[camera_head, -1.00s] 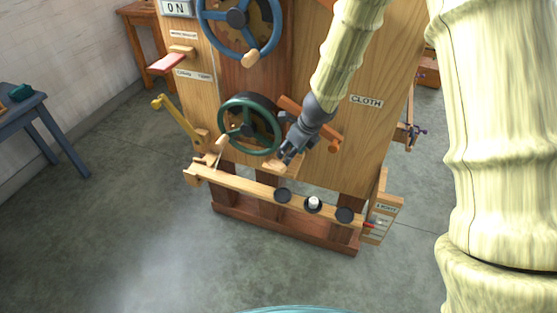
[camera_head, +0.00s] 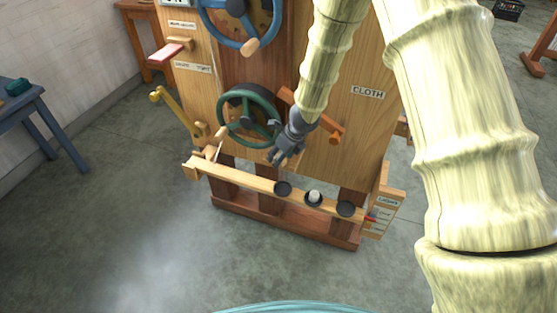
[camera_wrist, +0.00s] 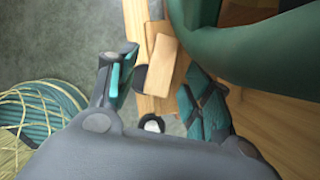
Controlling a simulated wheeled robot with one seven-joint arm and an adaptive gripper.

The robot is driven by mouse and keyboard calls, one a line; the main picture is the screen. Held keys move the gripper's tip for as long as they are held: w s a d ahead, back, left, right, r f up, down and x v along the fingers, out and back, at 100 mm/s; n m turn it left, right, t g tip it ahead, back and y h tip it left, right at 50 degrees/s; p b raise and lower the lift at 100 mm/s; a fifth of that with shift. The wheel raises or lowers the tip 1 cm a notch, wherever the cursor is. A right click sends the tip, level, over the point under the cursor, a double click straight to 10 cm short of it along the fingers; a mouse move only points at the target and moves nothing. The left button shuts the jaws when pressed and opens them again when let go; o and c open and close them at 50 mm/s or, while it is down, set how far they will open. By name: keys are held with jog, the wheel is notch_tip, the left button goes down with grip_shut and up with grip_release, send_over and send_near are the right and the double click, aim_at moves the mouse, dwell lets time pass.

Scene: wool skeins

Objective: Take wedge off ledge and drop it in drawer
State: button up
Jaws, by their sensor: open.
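In the wrist view a pale wooden piece (camera_wrist: 161,65), which looks like the wedge, lies in the gap between my fingers, tilted. I cannot tell whether the fingers touch it. My gripper (camera_wrist: 162,88) is open, with teal pads showing. In the head view my gripper (camera_head: 279,158) points down, just right of the green handwheel and above the front rail. The wooden piece is hidden there. I cannot make out the ledge clearly, nor a drawer.
The green handwheel (camera_head: 249,115) is close to my gripper; its rim also fills the upper right of the wrist view (camera_wrist: 250,48). A yellow lever (camera_head: 176,108) stands left. The floor in front is clear.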

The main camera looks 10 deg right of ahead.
jog(key=shift+w+f, duration=0.15)
jog(key=shift+f, duration=0.25)
jog(key=shift+a, duration=0.1)
jog(key=c, duration=0.9)
jog(key=shift+c, duration=0.2)
jog(key=shift+r, duration=0.2)
jog(key=shift+r, duration=0.5)
jog(key=s+d+b, duration=1)
jog(key=s, duration=0.5)
jog(key=shift+w, duration=0.1)
